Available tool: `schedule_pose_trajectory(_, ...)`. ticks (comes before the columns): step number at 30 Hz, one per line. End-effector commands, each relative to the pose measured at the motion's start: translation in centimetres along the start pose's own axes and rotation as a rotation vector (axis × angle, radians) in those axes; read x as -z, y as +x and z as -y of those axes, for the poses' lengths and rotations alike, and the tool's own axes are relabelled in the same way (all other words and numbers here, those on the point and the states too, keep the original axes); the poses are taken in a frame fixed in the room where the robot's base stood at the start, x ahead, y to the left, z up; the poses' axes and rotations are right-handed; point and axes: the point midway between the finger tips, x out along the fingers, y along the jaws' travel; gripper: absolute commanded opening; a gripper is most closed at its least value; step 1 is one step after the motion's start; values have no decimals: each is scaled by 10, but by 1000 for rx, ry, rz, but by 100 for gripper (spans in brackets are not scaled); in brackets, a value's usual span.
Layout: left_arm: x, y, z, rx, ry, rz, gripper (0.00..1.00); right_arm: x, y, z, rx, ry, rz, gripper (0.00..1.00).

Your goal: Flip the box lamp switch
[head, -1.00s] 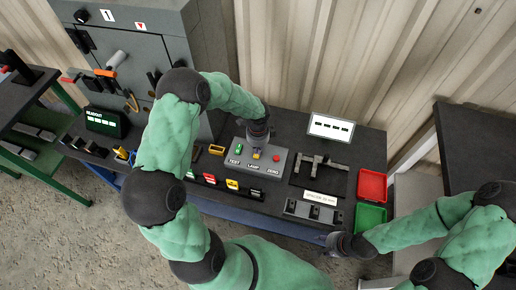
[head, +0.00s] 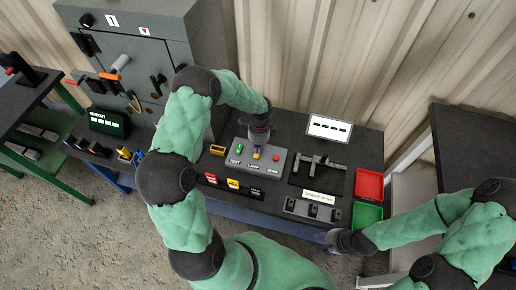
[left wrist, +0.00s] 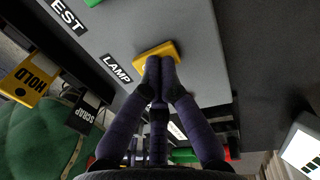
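The switch box (head: 279,167) is a grey box on the dark bench, with labels TEST, LAMP and ZERO. The lamp switch (head: 256,155) is a yellow piece above the LAMP label, between a green switch and a red button; it also shows in the left wrist view (left wrist: 150,54). My left gripper (head: 258,146) is over the lamp switch, pointing down. In the left wrist view its fingertips (left wrist: 160,64) are together at the near edge of the yellow piece; whether they press on it I cannot tell. My right gripper (head: 333,241) is off the bench's front edge, its fingers unclear.
A grey cabinet (head: 150,60) with levers stands at the back left, a readout screen (head: 108,123) before it. A red tray (head: 369,184) and a green tray (head: 366,215) lie to the right. A fixture (head: 317,174) sits beside the switch box.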

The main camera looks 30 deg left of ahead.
Motion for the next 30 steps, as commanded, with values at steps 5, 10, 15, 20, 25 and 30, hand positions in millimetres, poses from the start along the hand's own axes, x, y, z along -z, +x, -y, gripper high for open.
schedule_pose_trajectory(5,2,10,-3,-5,4,-3,0,0,2,-1,0,0,0,40)
schedule_pose_trajectory(10,2,10,-6,-8,4,-3,0,0,1,0,0,0,0,40)
schedule_pose_trajectory(15,2,11,-13,-11,4,-3,0,0,-1,0,0,0,0,40)
schedule_pose_trajectory(20,2,12,-21,-15,5,-2,0,0,-3,1,0,0,0,40)
schedule_pose_trajectory(25,1,12,-24,-20,3,-1,0,0,-3,1,0,0,0,40)
schedule_pose_trajectory(30,1,12,-25,-23,2,-1,0,0,-4,1,0,0,0,40)
